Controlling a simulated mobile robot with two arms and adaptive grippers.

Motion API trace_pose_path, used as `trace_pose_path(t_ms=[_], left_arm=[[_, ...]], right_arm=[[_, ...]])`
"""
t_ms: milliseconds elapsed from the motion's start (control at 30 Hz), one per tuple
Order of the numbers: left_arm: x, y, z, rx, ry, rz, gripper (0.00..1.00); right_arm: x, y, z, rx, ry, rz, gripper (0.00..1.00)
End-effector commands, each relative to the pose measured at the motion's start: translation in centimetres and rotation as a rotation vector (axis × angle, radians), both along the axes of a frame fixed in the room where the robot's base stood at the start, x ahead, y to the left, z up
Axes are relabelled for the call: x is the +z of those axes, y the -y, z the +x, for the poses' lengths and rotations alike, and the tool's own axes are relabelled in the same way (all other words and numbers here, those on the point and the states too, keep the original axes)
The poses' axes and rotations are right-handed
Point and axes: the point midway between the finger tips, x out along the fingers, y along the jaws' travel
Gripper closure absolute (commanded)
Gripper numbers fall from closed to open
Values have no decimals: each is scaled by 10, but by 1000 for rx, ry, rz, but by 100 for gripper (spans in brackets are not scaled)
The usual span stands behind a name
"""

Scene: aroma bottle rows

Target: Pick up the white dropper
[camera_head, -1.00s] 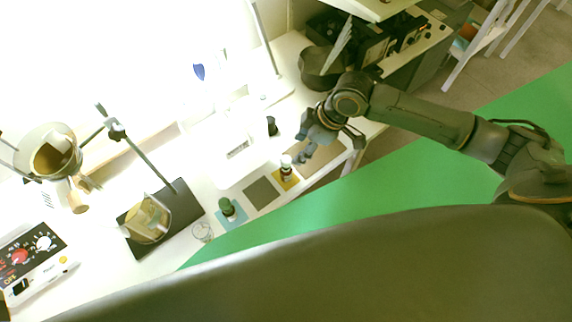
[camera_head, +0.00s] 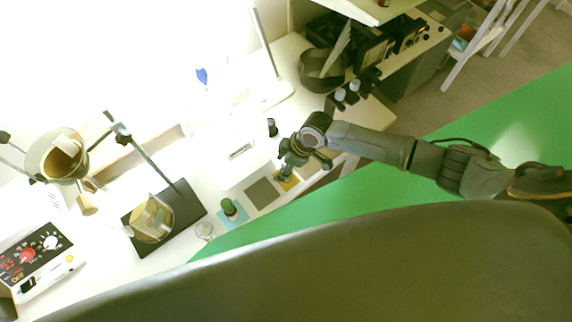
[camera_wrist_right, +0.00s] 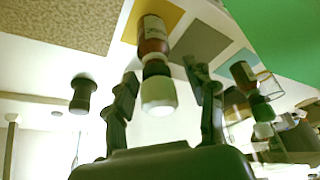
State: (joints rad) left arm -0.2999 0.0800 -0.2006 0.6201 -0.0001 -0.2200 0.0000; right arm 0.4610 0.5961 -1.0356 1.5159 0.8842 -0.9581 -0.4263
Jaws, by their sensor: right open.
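The white dropper (camera_wrist_right: 158,95) shows in the right wrist view as the white top of a brown bottle (camera_wrist_right: 153,35) with a dark collar and a pale label. The bottle stands on a yellow mat (camera_wrist_right: 131,27). My right gripper (camera_wrist_right: 162,92) is open, with one finger on each side of the white top and visible gaps between. It holds nothing. In the head view my right gripper (camera_head: 284,174) is over the yellow mat (camera_head: 290,184) and hides most of the bottle. My left gripper is in neither view.
A green-topped bottle (camera_head: 229,208) stands on a teal mat, beyond an empty grey mat (camera_head: 262,193). A small dark cylinder (camera_head: 272,128) stands behind my gripper. Two white-topped items (camera_head: 354,86) stand right.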

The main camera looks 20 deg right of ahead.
Motion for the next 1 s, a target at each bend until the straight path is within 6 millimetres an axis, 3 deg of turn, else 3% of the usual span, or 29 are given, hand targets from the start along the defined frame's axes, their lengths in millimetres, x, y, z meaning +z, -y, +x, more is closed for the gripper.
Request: trace_pose_path(t_ms=[333, 500, 600, 1000], left_arm=[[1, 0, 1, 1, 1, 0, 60], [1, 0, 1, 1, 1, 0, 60], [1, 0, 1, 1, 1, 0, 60], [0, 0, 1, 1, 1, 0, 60]], right_arm=[[-8, -2, 1, 0, 0, -1, 45], [-7, -2, 1, 0, 0, -1, 71], [-7, -2, 1, 0, 0, -1, 82], [-2, -2, 2, 1, 2, 0, 82]])
